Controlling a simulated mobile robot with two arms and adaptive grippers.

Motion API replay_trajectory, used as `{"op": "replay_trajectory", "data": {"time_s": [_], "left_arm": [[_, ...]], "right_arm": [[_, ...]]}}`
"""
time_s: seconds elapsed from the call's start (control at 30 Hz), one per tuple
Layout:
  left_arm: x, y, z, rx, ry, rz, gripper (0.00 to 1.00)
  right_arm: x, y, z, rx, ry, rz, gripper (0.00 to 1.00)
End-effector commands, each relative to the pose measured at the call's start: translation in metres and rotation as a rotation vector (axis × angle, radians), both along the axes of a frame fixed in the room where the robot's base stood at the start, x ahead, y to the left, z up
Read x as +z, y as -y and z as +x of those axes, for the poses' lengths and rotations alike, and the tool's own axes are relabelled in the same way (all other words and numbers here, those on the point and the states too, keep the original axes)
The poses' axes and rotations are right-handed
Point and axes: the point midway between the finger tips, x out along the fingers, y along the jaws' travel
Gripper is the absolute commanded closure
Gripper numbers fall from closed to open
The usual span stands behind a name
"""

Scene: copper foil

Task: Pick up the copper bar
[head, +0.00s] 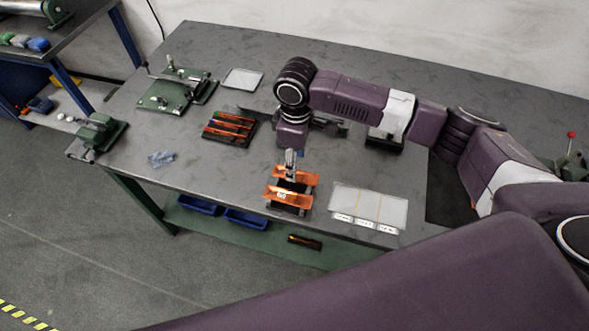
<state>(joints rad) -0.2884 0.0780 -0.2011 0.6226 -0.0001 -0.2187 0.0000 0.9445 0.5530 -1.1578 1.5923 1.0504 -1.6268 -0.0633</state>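Two orange copper bars, the rear one (308,178) and the front one (272,195), show on a dark block (298,209) near the table's front edge. My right gripper (290,176) points down directly over this block, its tip at or just above the bars. The fingertips are small and overlap the bars in the picture, so contact or a grip cannot be made out. More orange bars (232,125) lie in a black tray (242,141) to the left. My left gripper is out of view.
A white sectioned sheet with labels (368,205) lies right of the block. A green fixture (168,96) and a pale plate (242,79) stand at the back left. A vise (98,132) is on the left edge. Blue bins (246,218) sit on the lower shelf.

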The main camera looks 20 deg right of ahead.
Motion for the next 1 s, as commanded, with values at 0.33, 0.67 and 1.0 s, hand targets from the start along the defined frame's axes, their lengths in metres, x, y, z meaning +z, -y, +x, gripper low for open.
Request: {"op": "replay_trajectory", "data": {"time_s": [0.33,0.67,1.0], "left_arm": [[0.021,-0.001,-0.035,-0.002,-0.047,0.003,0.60],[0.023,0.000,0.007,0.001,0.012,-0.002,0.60],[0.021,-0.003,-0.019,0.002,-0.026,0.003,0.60]], "right_arm": [[-0.044,0.002,0.005,-0.001,0.000,0.000,0.51],[-0.050,0.002,0.006,0.001,0.003,0.001,0.54],[-0.050,0.002,0.006,0.000,0.003,0.001,0.92]]}}
